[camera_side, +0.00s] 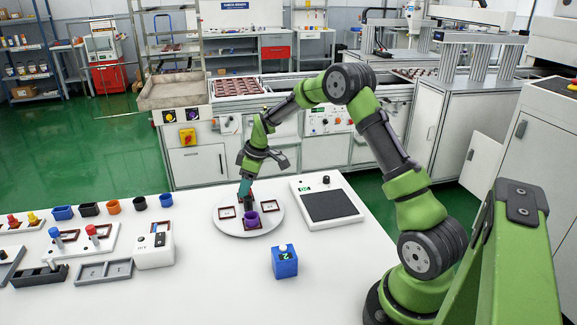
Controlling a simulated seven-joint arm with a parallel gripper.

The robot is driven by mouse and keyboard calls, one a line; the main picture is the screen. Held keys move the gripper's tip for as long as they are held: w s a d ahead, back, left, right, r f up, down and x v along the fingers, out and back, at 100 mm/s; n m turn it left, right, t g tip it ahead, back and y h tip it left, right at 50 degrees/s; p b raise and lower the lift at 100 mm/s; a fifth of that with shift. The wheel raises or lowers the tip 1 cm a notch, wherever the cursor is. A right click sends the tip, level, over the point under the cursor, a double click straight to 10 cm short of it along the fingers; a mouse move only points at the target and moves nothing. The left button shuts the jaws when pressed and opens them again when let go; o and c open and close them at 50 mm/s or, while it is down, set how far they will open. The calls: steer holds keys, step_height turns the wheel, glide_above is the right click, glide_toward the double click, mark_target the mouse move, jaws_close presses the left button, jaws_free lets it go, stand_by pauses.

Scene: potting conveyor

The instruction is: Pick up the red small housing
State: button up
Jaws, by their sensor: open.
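A purple housing (252,219) sits upright on the round white turntable (228,228), on a dark reddish square plate. My gripper (245,201) points down over the turntable, just above and behind the purple housing. It is open; its fingers are small in view, and I cannot tell whether they touch anything.
Two framed plates (227,212) (265,206) lie on the turntable. A scale-like device (330,204) stands to the right, a blue box with a white knob (285,261) in front.

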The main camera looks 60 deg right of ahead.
steer(key=shift+w+f, duration=0.15)
steer(key=shift+f, duration=0.4)
steer(key=c, duration=0.8)
steer(key=shift+r, duration=0.1)
